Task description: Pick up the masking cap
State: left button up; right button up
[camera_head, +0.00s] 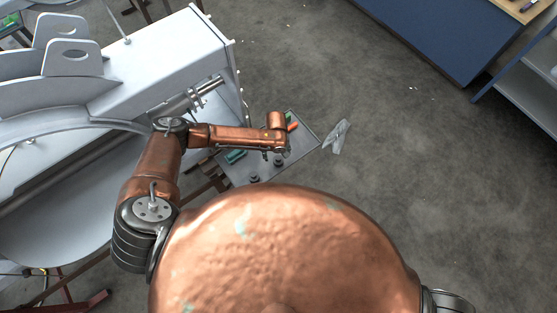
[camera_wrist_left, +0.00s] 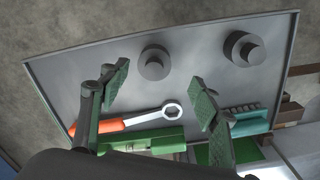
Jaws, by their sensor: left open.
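Two dark grey, stepped round caps stand on a grey tray (camera_wrist_left: 200,75); I cannot tell which is the masking cap. In the left wrist view one cap (camera_wrist_left: 155,63) lies beyond the gap between my fingertips, and the other cap (camera_wrist_left: 243,48) is further right. In the head view they are small dark shapes, one cap (camera_head: 254,179) near the tray's front edge and one (camera_head: 278,162) close to my gripper. My left gripper (camera_wrist_left: 160,95) is open and empty above the tray; it also shows in the head view (camera_head: 279,153). My right gripper is out of view.
An orange-handled ring wrench (camera_wrist_left: 130,119), a green tool or case (camera_wrist_left: 150,141) and a teal brush (camera_wrist_left: 250,122) lie on the tray near the fingers. A large white machine (camera_head: 150,75) stands left of the tray. Open floor lies right.

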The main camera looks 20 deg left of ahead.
aim_at(278, 158)
pick_arm(q)
jog(key=f, duration=0.3)
jog(key=f+p, duration=0.1)
jog(key=f, duration=0.1)
jog(key=shift+w+d+f, duration=0.15)
jog(key=shift+d+f, duration=0.15)
jog(key=shift+d, duration=0.05)
jog(key=shift+c, duration=0.2)
jog(key=c, duration=0.9)
jog(key=shift+o, duration=0.2)
jog(key=shift+r, duration=0.1)
